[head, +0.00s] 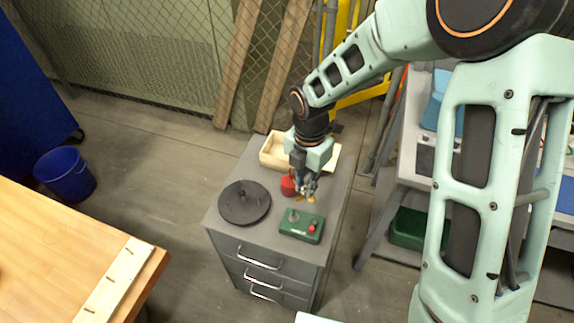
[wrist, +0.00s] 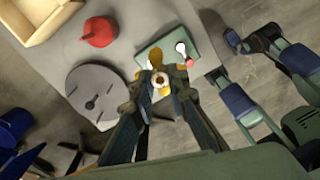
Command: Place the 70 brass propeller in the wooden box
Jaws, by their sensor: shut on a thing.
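The brass propeller (wrist: 159,72) is between my fingertips in the wrist view, its hub facing the camera. In the head view only a small yellow part of it (head: 312,199) shows below my gripper (head: 307,189). My gripper is shut on it, low over the cabinet top near the green box; I cannot tell whether the propeller still touches the surface. The wooden box (head: 270,153) is a pale open tray at the back of the cabinet top, partly hidden behind my wrist. Its corner also shows at the upper left of the wrist view (wrist: 42,30).
On the grey cabinet (head: 226,226) are a dark round disc with upright pins (head: 240,208), a red rounded object (head: 287,186) and a green control box with knobs (head: 301,228). The red object stands between my gripper and the disc. A wooden bench (head: 60,250) is at left.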

